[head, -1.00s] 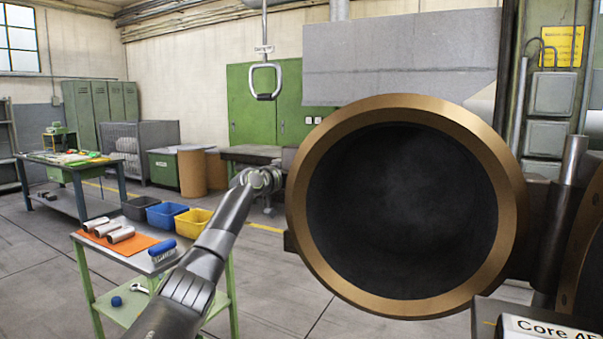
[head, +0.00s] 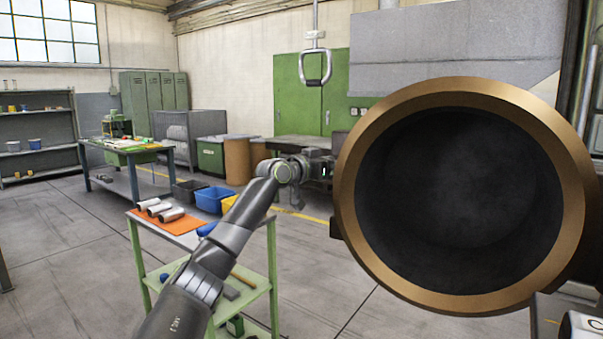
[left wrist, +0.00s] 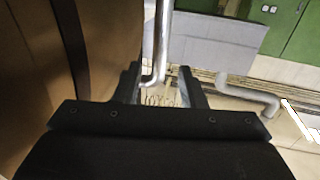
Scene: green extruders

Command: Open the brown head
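The brown head (head: 349,160) is a large ring with a bronze-coloured rim around a dark round hollow, at the right of the head view. It also fills the left side of the left wrist view (left wrist: 100,35). My left gripper (head: 328,170) is just left of the head's rim, its tips partly hidden by the rim. In the left wrist view its two fingers (left wrist: 160,85) stand apart with only background between them. I cannot tell whether a finger touches the head. My right gripper is out of view.
A small green-framed table (head: 250,250) stands below my left arm with metal cylinders (head: 160,209) on an orange mat and a blue bin (head: 213,200). A hanging handle (head: 315,68) is at the back. A label plate (head: 580,325) is at bottom right. The left floor is clear.

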